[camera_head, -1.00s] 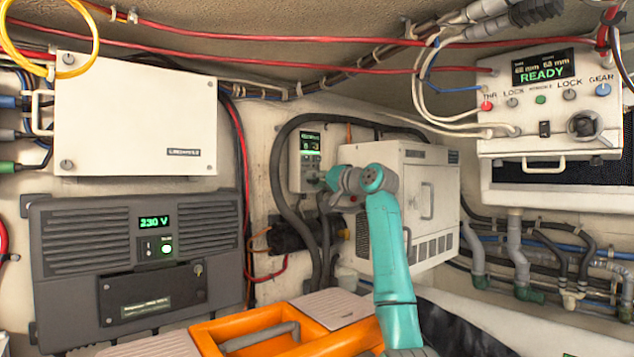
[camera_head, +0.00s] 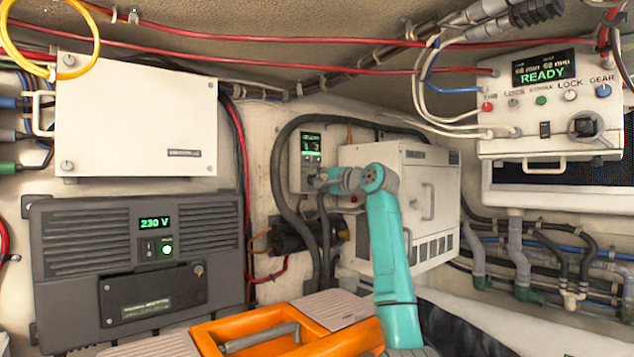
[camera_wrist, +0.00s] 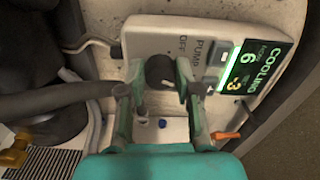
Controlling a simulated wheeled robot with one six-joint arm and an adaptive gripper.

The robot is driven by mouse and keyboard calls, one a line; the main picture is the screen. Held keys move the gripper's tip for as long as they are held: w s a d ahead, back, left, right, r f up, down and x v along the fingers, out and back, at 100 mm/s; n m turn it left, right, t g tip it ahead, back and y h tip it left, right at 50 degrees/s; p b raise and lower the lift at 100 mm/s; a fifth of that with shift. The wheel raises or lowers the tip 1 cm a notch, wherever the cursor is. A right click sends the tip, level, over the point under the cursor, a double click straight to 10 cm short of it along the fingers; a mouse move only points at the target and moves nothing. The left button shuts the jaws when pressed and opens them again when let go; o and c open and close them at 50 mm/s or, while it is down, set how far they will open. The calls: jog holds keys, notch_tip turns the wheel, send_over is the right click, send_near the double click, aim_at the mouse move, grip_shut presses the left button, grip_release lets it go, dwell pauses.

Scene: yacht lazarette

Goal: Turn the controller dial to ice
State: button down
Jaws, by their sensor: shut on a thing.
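The controller (camera_head: 296,172) is a pale box on the back wall with a lit green display (camera_head: 311,148). In the wrist view the controller (camera_wrist: 152,42) is turned sideways, and its display (camera_wrist: 257,68) reads COOLING with the figures 6 and 3. Its dark round dial (camera_wrist: 159,70) sits beside the printed words OFF and PUMP. My gripper (camera_wrist: 160,80) is shut on the dial, one finger on each side. In the head view my gripper (camera_head: 318,181) reaches the controller's lower part and hides the dial. The dial's pointer and any ice label cannot be made out.
A white ventilated cabinet (camera_head: 432,165) stands close right of the controller. Thick dark hoses (camera_head: 277,170) loop around its left side. An orange-framed case (camera_head: 205,338) lies in front below.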

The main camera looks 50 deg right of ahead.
dwell(0.3)
jog(key=c, duration=0.8)
grip_release()
jog(key=v, duration=1.2)
